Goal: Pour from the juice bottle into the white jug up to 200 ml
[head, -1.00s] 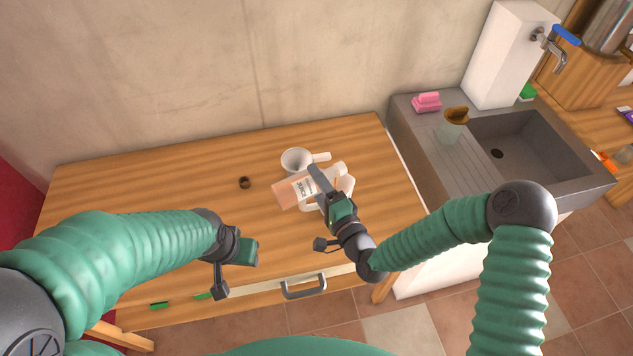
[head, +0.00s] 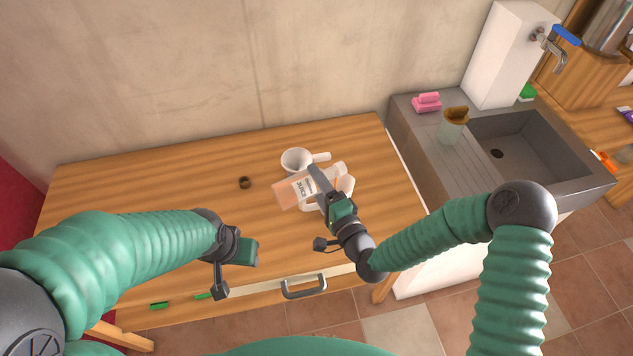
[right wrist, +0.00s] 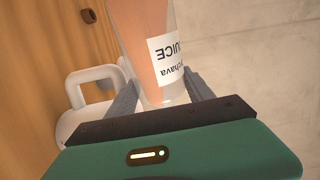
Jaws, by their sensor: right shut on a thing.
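The juice bottle (head: 286,193) is clear with orange-pink juice and a white label. It lies tilted almost flat in the air over the table, neck to the right. My right gripper (head: 317,173) is shut on it; the right wrist view shows the fingers on both sides of the bottle (right wrist: 143,30). The white jug (head: 347,186) is partly hidden below the bottle and gripper; a white body with a looped handle (right wrist: 72,92) shows in the right wrist view. Juice level in the jug cannot be seen. My left gripper (head: 246,252) hangs at the table's front, apart from everything; its fingers are unclear.
A white funnel-like vessel (head: 296,160) with a handle stands just behind the bottle. A small brown cap (head: 245,183) lies to the left on the wooden table (head: 130,190). The left of the table is clear. A grey sink (head: 545,150) stands at the right.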

